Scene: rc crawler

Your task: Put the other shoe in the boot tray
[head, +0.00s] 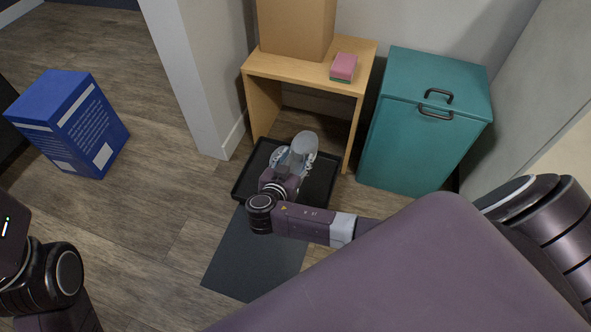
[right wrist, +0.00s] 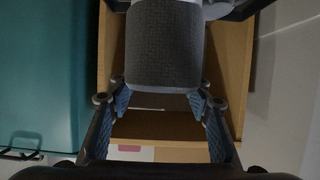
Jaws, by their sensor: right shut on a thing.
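The black boot tray (head: 242,188) lies on the floor, partly under the wooden table. My right gripper (head: 292,165) is over the tray, shut on a grey shoe (head: 305,143). In the right wrist view the shoe's dark grey woven surface (right wrist: 165,55) sits between the blue-padded fingers. A second light grey shape shows just left of the held shoe in the head view; I cannot tell whether it is another shoe. The gripper and shoe hide the tray's middle, so contact with the tray floor cannot be told. My left gripper is out of view.
The wooden table (head: 290,68) stands over the tray's far side, its legs close by. On it are a cardboard box (head: 296,28) and a pink-and-green sponge (head: 343,67). A teal bin (head: 415,135) stands right, a blue box (head: 70,120) left. A dark mat (head: 250,255) lies in front.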

